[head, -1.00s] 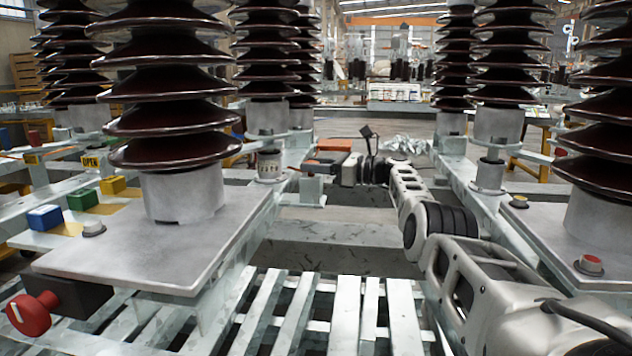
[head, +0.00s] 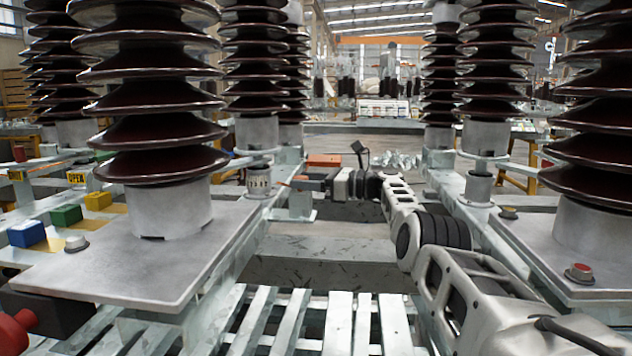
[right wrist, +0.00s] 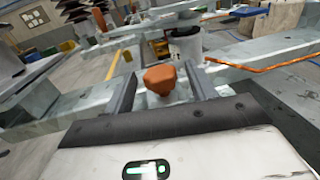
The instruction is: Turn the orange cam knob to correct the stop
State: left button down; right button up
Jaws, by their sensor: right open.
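The orange cam knob (right wrist: 160,80) shows in the right wrist view as a rounded, faceted orange lump. It sits between the two grey fingers of my right gripper (right wrist: 160,70), which are open with a gap on each side of it. In the head view my right gripper (head: 306,184) reaches in from the right, pointing left at the steel frame; the knob is hardly discernible there. I cannot tell from these frames which way the knob is turned or where its stop lies. My left gripper is not in view.
A grey cylinder with markings (head: 258,181) stands left of the gripper. An orange block (head: 324,160) lies behind it. Large brown insulators (head: 160,135) stand on plates at both sides. Slatted grating (head: 300,325) lies in front.

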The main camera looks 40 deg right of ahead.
pick_arm(q)
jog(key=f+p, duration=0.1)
jog(key=p, duration=0.1)
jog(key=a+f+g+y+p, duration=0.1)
jog(key=p, duration=0.1)
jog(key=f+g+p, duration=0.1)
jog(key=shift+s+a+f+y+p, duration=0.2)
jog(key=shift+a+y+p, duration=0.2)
pick_arm(e)
jog(key=v, duration=1.2)
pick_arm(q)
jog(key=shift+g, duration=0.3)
